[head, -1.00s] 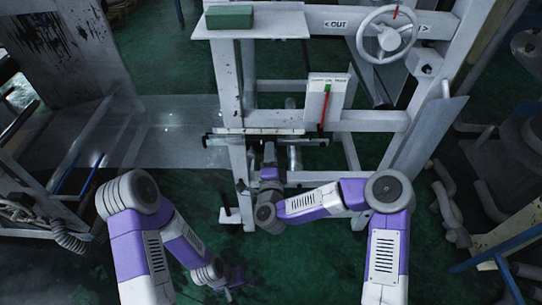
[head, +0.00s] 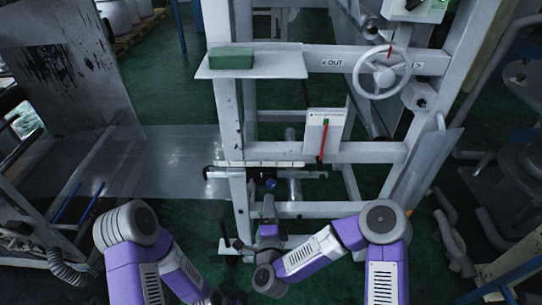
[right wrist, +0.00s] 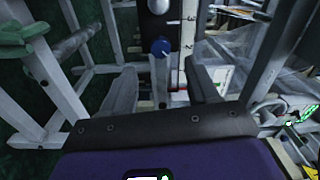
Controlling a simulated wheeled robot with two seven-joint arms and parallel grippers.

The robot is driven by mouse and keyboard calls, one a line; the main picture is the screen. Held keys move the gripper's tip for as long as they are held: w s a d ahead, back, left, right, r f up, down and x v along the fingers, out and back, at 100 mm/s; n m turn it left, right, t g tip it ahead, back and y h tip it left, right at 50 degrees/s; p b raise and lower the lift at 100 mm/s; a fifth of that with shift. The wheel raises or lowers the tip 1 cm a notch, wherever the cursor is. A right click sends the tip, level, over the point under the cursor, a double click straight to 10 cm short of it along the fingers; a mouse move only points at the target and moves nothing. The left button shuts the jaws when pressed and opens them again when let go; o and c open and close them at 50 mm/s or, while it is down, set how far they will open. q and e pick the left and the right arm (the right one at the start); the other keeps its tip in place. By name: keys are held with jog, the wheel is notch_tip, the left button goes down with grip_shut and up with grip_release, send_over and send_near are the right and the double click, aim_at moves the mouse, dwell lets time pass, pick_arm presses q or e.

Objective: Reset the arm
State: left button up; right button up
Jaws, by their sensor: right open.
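My right gripper (head: 268,207) is in front of the white machine frame, below its crossbar, in the head view. In the right wrist view its two grey fingers (right wrist: 162,92) stand apart with nothing held between them. A blue round knob (right wrist: 161,47) shows beyond the fingertips, apart from them. The same blue knob (head: 271,184) shows just above the gripper in the head view. My left arm (head: 175,270) comes in at the lower left, and its gripper is cut off by the bottom edge.
The white frame (head: 354,152) carries a handwheel (head: 384,73), a gauge plate with a red pointer (head: 324,137) and a shelf (head: 270,66) with a green block (head: 231,58). A clear sheet (head: 165,165) spans to the left.

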jog(key=s+f+n+g+y+p, duration=0.1)
jog(key=s+f+n+g+y, duration=0.15)
jog(key=f, duration=0.25)
jog(key=s+d+f+n+g+y+p, duration=0.1)
jog(key=f+n+g, duration=0.2)
jog(key=f+n, duration=0.1)
jog(key=s+f+n+g+y+p, duration=0.1)
jog(key=s+f+n+g, duration=0.15)
jog(key=f, duration=0.25)
pick_arm(q)
notch_tip(320, 180, up, 5)
jog(key=shift+r+p, duration=0.2)
jog(key=shift+p, duration=0.95)
pick_arm(e)
jog(key=s+d+f+n+g, duration=0.2)
jog(key=s+d+f+g, duration=0.2)
jog(key=s, duration=0.4)
jog(key=s+d+f+n+g, duration=0.2)
jog(key=s+g, duration=0.4)
jog(key=s, duration=0.3)
jog(key=d+f, duration=0.1)
jog(key=d, duration=0.1)
jog(key=shift+d+f+n, duration=0.4)
pick_arm(q)
jog(key=shift+c, duration=0.2)
